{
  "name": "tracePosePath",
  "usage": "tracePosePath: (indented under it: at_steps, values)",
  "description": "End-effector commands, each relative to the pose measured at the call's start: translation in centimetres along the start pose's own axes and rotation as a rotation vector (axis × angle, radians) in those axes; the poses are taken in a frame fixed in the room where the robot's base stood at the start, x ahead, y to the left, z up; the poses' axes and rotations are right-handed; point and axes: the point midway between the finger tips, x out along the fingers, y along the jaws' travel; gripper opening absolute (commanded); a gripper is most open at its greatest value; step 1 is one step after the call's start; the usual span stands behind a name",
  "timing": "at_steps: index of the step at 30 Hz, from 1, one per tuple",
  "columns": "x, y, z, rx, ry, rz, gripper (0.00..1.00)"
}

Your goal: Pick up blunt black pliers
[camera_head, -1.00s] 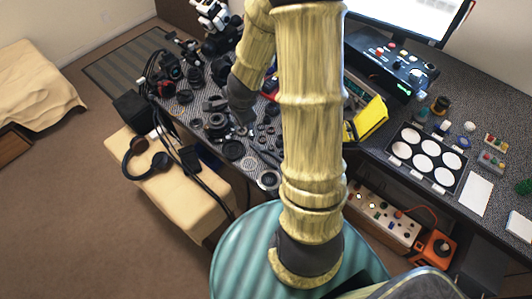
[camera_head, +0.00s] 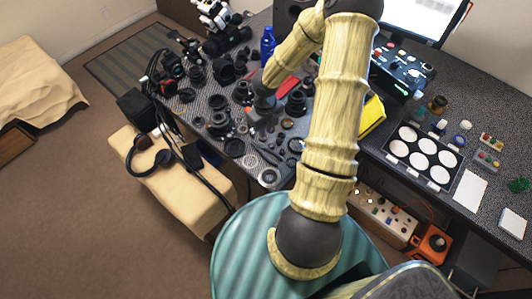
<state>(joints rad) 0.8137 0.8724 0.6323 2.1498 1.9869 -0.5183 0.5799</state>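My gripper (camera_head: 256,112) hangs at the end of my yellow, bamboo-like arm, over the middle of the cluttered dark desk (camera_head: 222,172). It is small and dark against dark parts, so I cannot tell whether its fingers are open or hold anything. I cannot single out the blunt black pliers for sure. Several small black items lie on the desk just right of and below the gripper, and part of that area is hidden behind my arm.
Black lens rings (camera_head: 234,147) and other lens parts crowd the desk around the gripper. A blue bottle (camera_head: 267,43) stands behind. A yellow object (camera_head: 371,117) and a tray of white discs (camera_head: 424,157) are to the right. Headphones (camera_head: 150,158) lie on the beige seat at left.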

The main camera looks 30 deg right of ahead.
Motion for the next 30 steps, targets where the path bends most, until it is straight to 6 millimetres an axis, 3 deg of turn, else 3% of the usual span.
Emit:
tracePosePath:
  at_steps: [5, 21, 30]
  values:
    - [2.0, 0.0, 0.0, -0.002, 0.002, 0.0, 0.19]
    - [11.3, 0.1, 0.1, -0.006, 0.001, 0.001, 0.19]
    - [12.1, 0.1, 0.1, -0.004, -0.001, -0.001, 0.19]
